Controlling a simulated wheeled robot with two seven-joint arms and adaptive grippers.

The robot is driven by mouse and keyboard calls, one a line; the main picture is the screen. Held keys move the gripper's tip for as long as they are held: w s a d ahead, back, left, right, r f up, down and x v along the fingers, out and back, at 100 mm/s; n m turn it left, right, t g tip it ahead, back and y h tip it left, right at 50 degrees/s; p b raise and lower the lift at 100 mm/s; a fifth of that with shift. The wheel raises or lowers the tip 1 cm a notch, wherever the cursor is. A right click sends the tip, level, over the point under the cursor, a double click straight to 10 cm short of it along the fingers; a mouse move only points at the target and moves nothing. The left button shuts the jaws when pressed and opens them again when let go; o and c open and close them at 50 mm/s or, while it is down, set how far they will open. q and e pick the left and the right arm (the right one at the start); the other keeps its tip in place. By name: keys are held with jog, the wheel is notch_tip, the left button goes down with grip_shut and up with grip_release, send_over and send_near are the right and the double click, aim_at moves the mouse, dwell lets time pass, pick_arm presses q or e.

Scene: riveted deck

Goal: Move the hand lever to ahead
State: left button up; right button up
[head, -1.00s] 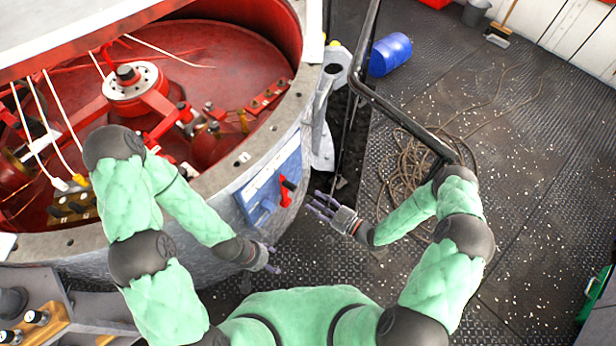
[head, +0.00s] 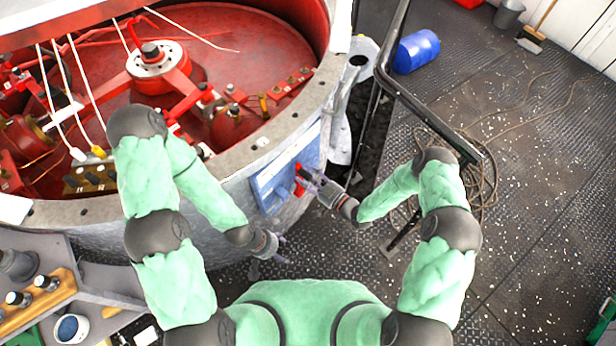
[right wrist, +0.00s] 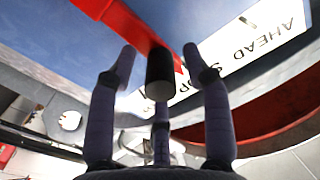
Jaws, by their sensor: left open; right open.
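The hand lever (head: 299,170) is a red arm on the blue panel (head: 268,184) on the outer wall of the big round casing. My right gripper (head: 318,186) is open at the lever, its fingers partly covering it. In the right wrist view, the red lever arm (right wrist: 118,22) ends in a black grip (right wrist: 160,72), which lies between my spread fingers; I cannot tell if they touch it. A white label strip (right wrist: 240,50) beside it reads AHEAD and STOP. My left gripper (head: 276,246) is open and empty, below the panel.
The round casing (head: 240,166) with red machinery inside fills the upper left. A black rail (head: 420,112) stands right of my right gripper, with coiled rope (head: 480,190) behind it. A blue drum (head: 416,52) lies farther back. Open deck is at right.

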grip_shut()
jog(key=shift+s+a, duration=0.1)
jog(key=s+a+f+n+b, duration=0.1)
jog(key=s+a+f+n, duration=0.1)
jog(key=s+a+n, duration=0.3)
jog(key=shift+s+b, duration=0.4)
jog(key=shift+s, duration=0.15)
grip_release()
jog(key=shift+w+r, duration=0.1)
jog(key=shift+w, duration=0.05)
jog(key=shift+d, duration=0.1)
